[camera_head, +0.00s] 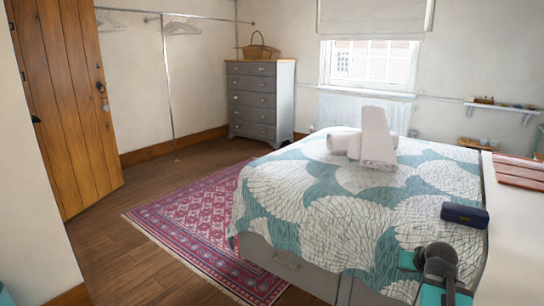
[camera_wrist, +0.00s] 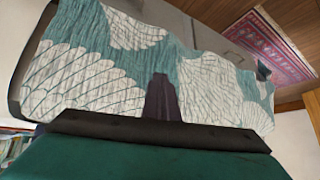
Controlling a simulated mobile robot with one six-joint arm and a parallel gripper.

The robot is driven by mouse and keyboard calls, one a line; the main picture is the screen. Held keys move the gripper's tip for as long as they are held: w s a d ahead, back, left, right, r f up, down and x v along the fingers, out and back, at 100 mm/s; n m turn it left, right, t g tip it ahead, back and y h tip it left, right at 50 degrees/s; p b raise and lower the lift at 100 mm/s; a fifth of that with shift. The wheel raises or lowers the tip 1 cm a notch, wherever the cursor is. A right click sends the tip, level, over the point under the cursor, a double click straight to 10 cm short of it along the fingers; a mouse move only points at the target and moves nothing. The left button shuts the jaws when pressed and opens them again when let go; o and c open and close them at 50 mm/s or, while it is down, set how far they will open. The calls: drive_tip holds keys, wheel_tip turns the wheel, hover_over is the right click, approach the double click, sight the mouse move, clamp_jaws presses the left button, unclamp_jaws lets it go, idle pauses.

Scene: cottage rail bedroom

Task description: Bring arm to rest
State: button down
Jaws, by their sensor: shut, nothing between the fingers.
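My gripper (camera_wrist: 162,80) shows in the wrist view as a dark, narrow shape rising from the lower middle, its fingers together with nothing between them. Behind it is the bed's teal and white patterned cover (camera_wrist: 90,80). I see no contact with the cover. In the head view, dark and teal parts of my arm stand at the lower right, in front of the bed's near right corner. I cannot make out the fingertips there.
The bed (camera_head: 340,225) fills the right, with white rolled towels (camera_head: 376,140) and a dark blue case (camera_head: 464,214) on it. A red rug (camera_head: 215,215) lies left of it. A grey drawer chest (camera_head: 252,100) stands behind. Wooden floor is clear near the door (camera_head: 65,100).

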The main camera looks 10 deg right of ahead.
drive_tip(key=s+a+f+n+g+y+p, duration=0.1)
drive_tip(key=a+f+g+y+p, duration=0.1)
drive_tip(key=a+f+p, duration=0.6)
drive_tip(key=a+f+n+g+y+p, duration=0.15)
drive_tip(key=a+f, duration=0.25)
drive_tip(key=a, duration=0.8)
drive_tip(key=s+a+f+n+g+p, duration=0.2)
drive_tip(key=s+a+f+g+p, duration=0.2)
drive_tip(key=s+a+f+p, duration=0.5)
drive_tip(key=s+a+f+g+p, duration=0.1)
drive_tip(key=s+a+f+g, duration=0.1)
drive_tip(key=s, duration=0.9)
drive_tip(key=s+a+f+g+h, duration=0.1)
drive_tip(key=s+a+g, duration=0.2)
drive_tip(key=s, duration=0.7)
drive_tip(key=shift+s+a+f+p, duration=0.35)
drive_tip(key=shift+a+f+p, duration=0.05)
drive_tip(key=shift+a, duration=0.7)
drive_tip(key=shift+d+g, duration=0.1)
drive_tip(key=shift+g, duration=0.15)
